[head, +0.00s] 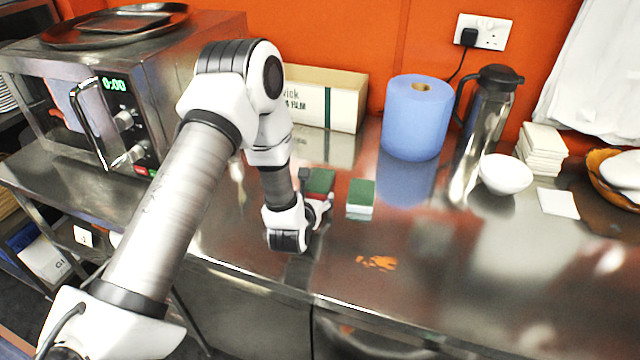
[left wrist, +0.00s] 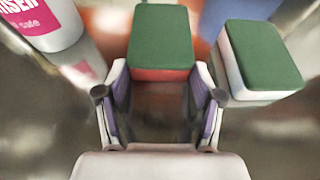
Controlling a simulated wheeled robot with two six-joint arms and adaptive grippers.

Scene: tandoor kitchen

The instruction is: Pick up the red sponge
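The red sponge (head: 320,180) has a green top and lies on the steel counter, partly hidden by my left gripper in the head view. In the left wrist view the red sponge (left wrist: 161,36) is straight ahead, its red side showing under the green top. My left gripper (left wrist: 161,88) is open, its fingertips on either side of the sponge's near end. Gaps seem to show between fingers and sponge; contact is unclear. In the head view the left gripper (head: 318,208) is low over the counter. My right gripper is out of view.
A white sponge with a green top (head: 360,197) lies close to the right, also in the left wrist view (left wrist: 262,55). A white bottle with a pink label (left wrist: 45,22) stands to the left. Behind are a blue roll (head: 415,120) and a box (head: 345,105). An orange spill (head: 376,263) marks the counter.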

